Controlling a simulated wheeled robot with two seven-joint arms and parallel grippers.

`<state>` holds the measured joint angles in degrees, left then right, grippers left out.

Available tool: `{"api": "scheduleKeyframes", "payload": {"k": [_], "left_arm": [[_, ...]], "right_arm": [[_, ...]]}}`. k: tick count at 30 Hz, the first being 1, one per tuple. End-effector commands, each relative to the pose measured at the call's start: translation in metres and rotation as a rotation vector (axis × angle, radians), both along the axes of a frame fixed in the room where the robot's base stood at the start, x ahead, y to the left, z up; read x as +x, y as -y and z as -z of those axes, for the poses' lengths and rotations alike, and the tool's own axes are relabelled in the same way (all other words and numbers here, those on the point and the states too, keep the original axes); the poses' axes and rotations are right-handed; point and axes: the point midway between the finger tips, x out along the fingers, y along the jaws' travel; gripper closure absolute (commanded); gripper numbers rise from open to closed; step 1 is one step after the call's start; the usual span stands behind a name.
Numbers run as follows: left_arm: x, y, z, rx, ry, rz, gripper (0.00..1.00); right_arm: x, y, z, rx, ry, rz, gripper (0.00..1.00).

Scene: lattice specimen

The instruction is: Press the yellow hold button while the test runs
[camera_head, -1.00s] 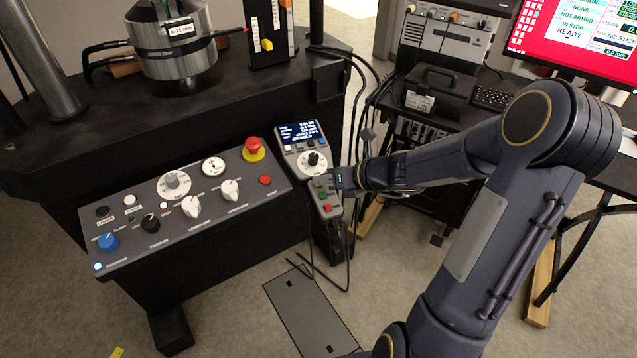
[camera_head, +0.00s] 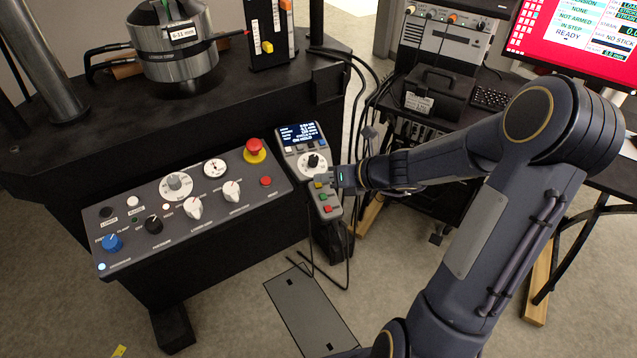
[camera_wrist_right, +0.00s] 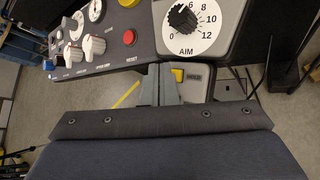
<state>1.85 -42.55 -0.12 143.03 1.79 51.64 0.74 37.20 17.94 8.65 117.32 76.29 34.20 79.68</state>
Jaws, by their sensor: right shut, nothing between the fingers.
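The yellow hold button (camera_head: 319,184) is on the grey hand controller (camera_head: 302,165), below its white dial (camera_head: 312,162). My right gripper (camera_head: 324,178) is shut and empty, with its fingertips at the upper edge of the button in the head view. In the right wrist view, the yellow button (camera_wrist_right: 178,75) shows just right of the fingers (camera_wrist_right: 161,84), beside a "HOLD" label, and is partly hidden by them. I cannot tell whether the tips touch it. The controller's screen (camera_head: 299,134) is lit. My left gripper is not in view.
Green (camera_head: 323,197) and red (camera_head: 327,209) buttons sit below the yellow one. A sloped control panel (camera_head: 130,250) with knobs and a red emergency stop (camera_head: 255,148) lies to the left. Black cables hang behind the controller. A monitor (camera_head: 570,40) stands at upper right.

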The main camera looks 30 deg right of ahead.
Motion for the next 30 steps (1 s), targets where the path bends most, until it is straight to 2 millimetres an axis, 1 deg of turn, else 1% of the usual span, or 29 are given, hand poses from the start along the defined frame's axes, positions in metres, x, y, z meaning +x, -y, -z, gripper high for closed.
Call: {"api": "scheduleKeyframes", "payload": {"k": [9,15,30], "left_arm": [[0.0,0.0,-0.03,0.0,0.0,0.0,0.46],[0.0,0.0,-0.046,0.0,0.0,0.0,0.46],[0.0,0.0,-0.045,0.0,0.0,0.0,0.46]], "right_arm": [[-0.007,0.001,-0.032,0.0,0.0,0.0,1.0],[-0.012,0.001,-0.048,-0.001,0.0,0.0,1.0],[-0.013,0.001,-0.047,0.0,0.0,0.0,1.0]]}}
